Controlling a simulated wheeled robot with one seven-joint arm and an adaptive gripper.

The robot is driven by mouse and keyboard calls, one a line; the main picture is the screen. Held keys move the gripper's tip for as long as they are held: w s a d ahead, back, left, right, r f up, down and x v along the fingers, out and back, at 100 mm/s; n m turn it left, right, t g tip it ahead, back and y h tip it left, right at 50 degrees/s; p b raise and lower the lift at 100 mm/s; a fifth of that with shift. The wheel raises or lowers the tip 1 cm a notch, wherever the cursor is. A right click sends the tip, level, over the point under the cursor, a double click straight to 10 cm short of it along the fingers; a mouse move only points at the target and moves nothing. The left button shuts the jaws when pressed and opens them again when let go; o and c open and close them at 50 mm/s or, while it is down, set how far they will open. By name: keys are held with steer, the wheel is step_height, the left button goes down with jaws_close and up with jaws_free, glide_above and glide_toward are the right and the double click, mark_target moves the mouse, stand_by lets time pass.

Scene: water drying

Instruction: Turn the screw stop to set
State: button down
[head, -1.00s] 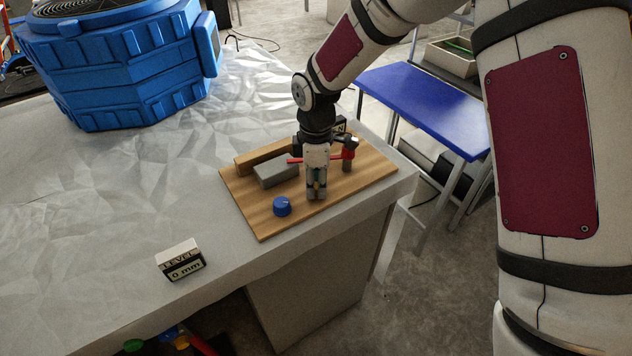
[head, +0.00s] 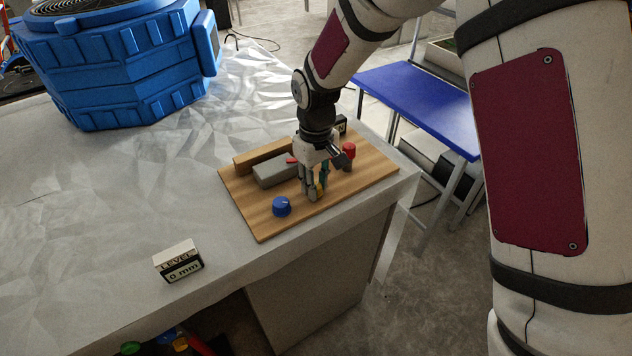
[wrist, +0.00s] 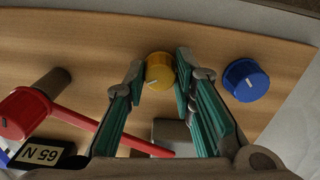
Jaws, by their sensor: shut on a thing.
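A round yellow knob (wrist: 160,72) with a white pointer line stands on the wooden board (head: 250,215). My gripper (wrist: 161,76) is shut on it, one finger on each side. In the head view my gripper (head: 317,193) points down at the board's front part and mostly hides the yellow knob. A blue knob (head: 282,207) with a white mark stands to its left, apart from my fingers. It also shows in the wrist view (wrist: 245,80), right of the fingers. No label naming the screw stop is visible.
A red lever (wrist: 95,129) on a round post, a grey block (head: 272,171) and a display reading 65 N (wrist: 40,157) are close to my gripper. A display (head: 180,262) reading LEVEL 0 mm stands front left. A large blue machine (head: 130,70) stands at the back left.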

steer(key=m, duration=0.6)
steer(key=shift+p, duration=0.35)
steer(key=shift+m, duration=0.4)
steer(key=c, duration=1.3)
jaws_free()
steer(key=shift+c, duration=0.2)
steer(key=shift+r, duration=0.1)
step_height(320, 180, up, 12)
